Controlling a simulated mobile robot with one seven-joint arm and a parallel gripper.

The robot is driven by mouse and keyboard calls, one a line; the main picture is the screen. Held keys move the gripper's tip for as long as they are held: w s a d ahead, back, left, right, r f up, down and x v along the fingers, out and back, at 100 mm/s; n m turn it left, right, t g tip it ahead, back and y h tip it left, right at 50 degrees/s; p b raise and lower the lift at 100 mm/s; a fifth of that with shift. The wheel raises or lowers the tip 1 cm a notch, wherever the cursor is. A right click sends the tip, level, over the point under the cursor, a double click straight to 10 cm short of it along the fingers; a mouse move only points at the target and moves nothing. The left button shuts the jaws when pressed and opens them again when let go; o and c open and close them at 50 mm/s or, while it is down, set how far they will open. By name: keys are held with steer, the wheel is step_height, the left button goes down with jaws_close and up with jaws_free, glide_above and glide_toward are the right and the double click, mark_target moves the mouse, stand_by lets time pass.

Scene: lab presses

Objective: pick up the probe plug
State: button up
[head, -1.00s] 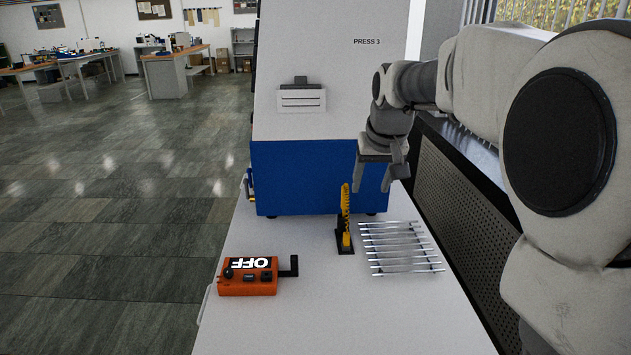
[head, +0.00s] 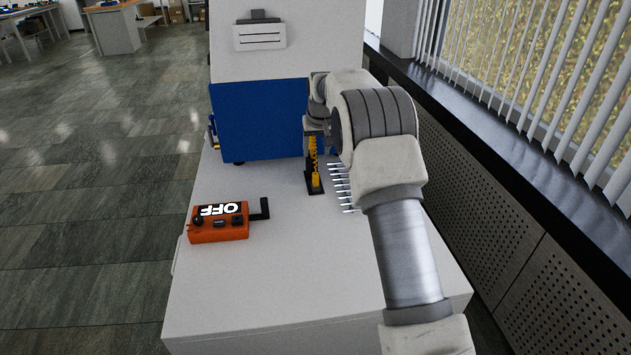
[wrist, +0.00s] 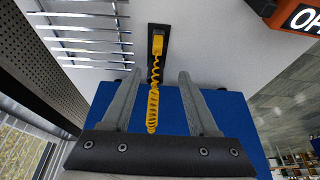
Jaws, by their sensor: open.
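The probe plug appears to be the yellow block (head: 316,181) on a narrow black base, with a coiled yellow cord (head: 312,152) running from it toward the blue press front. In the wrist view the yellow block (wrist: 158,44) lies beyond my fingertips, with the coiled cord between the fingers. My gripper (wrist: 161,74) is open and empty, one finger on each side of the cord; I cannot tell its height above the bench. In the head view my arm hides the fingers and part of the cord.
An orange box marked OFF (head: 218,222) with a black side handle sits on the white bench (head: 250,290), left of the plug. A rack of metal rods (head: 342,188) lies to the right, partly behind my arm. The press (head: 258,120) stands behind. The bench front is clear.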

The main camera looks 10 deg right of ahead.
glide_toward(316, 174)
steer(key=x, duration=0.5)
steer(key=shift+a+f, duration=0.1)
steer(key=shift+a, duration=0.15)
steer(key=shift+d+b+x, duration=0.2)
steer(key=shift+b+x, duration=0.25)
steer(key=shift+x, duration=2.15)
jaws_close()
